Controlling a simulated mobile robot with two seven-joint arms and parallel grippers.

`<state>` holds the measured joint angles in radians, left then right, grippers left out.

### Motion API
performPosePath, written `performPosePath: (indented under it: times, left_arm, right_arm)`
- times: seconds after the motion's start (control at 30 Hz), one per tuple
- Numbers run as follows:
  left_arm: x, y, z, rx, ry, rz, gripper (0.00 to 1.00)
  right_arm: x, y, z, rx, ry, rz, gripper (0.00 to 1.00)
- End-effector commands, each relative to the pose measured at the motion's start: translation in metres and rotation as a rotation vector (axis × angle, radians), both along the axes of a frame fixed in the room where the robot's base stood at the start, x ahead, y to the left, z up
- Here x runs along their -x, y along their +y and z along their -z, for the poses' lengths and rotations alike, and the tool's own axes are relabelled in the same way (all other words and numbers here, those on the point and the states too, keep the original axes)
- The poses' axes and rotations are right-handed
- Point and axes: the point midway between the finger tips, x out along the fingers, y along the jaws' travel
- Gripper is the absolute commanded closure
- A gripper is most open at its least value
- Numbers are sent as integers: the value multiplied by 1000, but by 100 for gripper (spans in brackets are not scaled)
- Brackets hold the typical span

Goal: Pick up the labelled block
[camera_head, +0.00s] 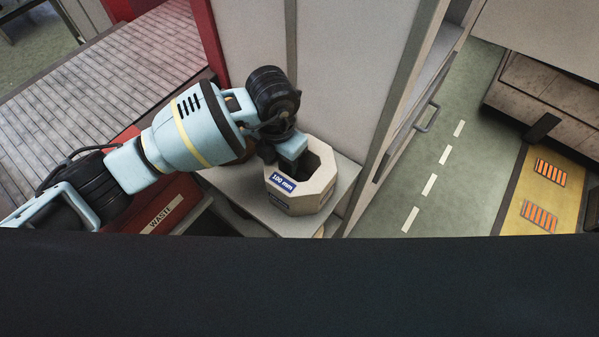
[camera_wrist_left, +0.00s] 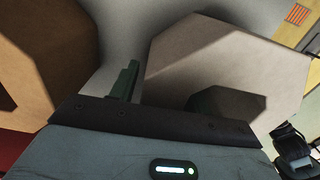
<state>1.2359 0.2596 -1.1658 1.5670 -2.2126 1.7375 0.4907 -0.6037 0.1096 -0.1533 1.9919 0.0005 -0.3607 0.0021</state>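The labelled block (camera_head: 315,195) is a beige octagonal block with a large hole in its top and a blue "100 mm" label on its side. It sits on a pale ledge in the head view. My left gripper (camera_head: 291,150) is at the block's rear left rim, its pale blue end overlapping the edge of the hole. In the left wrist view a dark green finger (camera_wrist_left: 125,80) stands between a brown faceted shape and a paler faceted shape; I cannot tell which parts are the block. My right gripper is not in view.
A red "WASTE" bin (camera_head: 160,215) is at lower left. A green floor (camera_head: 455,130) with white dashes lies right.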

Motion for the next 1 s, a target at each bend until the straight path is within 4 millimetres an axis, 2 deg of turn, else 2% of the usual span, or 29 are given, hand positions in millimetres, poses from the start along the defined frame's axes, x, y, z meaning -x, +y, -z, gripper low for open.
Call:
performPosePath:
  times: [0.07,0.33,1.0]
  left_arm:
    - [0,0,0,0,0,0,64]
    - [0,0,0,0,0,0,99]
    - [-1,-1,-8,5,-5,1,100]
  right_arm:
    - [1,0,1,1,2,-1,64]
    - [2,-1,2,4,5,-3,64]
    - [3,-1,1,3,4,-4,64]
